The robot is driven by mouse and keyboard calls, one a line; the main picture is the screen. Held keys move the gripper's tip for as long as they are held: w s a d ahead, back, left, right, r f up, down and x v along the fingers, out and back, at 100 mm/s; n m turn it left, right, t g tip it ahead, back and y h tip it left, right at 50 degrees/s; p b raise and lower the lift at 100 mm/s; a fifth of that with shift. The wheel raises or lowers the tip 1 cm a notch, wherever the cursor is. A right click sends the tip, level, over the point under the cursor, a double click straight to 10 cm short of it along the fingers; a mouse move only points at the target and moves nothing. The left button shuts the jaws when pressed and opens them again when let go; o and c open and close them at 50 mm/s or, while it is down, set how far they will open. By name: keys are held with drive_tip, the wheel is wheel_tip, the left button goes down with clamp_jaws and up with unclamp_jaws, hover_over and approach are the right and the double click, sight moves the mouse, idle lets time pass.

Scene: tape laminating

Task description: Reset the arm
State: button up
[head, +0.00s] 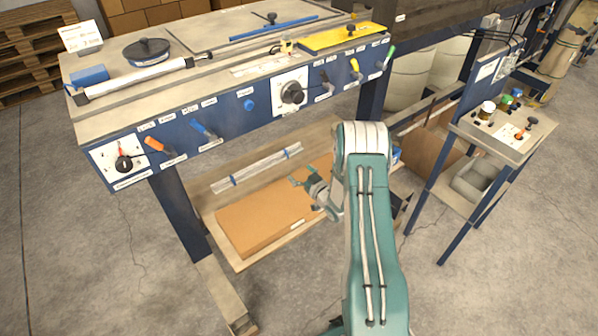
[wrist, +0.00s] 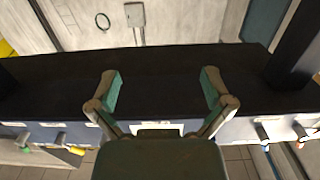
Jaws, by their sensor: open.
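My gripper (head: 308,183) is open and empty in the head view, held out to the left of my teal arm, in front of the workbench and above its low shelf. In the wrist view my gripper (wrist: 160,90) shows two teal fingers spread wide with nothing between them. Behind the fingers is a dark flat band, with a row of handles and labels along its near edge. The workbench (head: 215,125) has a blue front panel with a dial (head: 291,92) and several coloured levers.
A cardboard slab (head: 262,222) and clear tubes (head: 257,167) lie on the low shelf. A control stand (head: 505,130) with knobs is at the right. On the bench top are a black reel (head: 147,50), a white roller (head: 140,77) and a yellow plate (head: 340,38). Concrete floor is clear at lower left.

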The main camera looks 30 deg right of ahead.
drive_tip(key=shift+r, duration=0.1)
wheel_tip(320, 180, up, 14)
drive_tip(key=w+a+g+h, duration=0.2)
drive_tip(key=h, duration=0.1)
drive_tip(key=s+a+r+m+g+h, duration=0.1)
drive_tip(key=s+a+r+g, duration=0.15)
drive_tip(key=r, duration=0.35)
drive_tip(key=s+a+r+g+h, duration=0.1)
drive_tip(key=s+r, duration=0.3)
drive_tip(key=r, duration=0.1)
drive_tip(key=s+a+r+g, duration=0.2)
drive_tip(key=s+a, duration=0.2)
drive_tip(key=s, duration=0.6)
drive_tip(key=s+a+r+g+y, duration=0.1)
drive_tip(key=s+a+r+g, duration=0.1)
drive_tip(key=s, duration=0.9)
drive_tip(key=s+a+r+m+g, duration=0.1)
drive_tip(key=s+a+r+g, duration=0.1)
drive_tip(key=s+a, duration=0.4)
drive_tip(key=s+r, duration=0.1)
drive_tip(key=s, duration=0.4)
drive_tip(key=shift+s+a+r+y, duration=0.2)
drive_tip(key=shift+s+a+y, duration=0.05)
drive_tip(key=shift+y, duration=0.05)
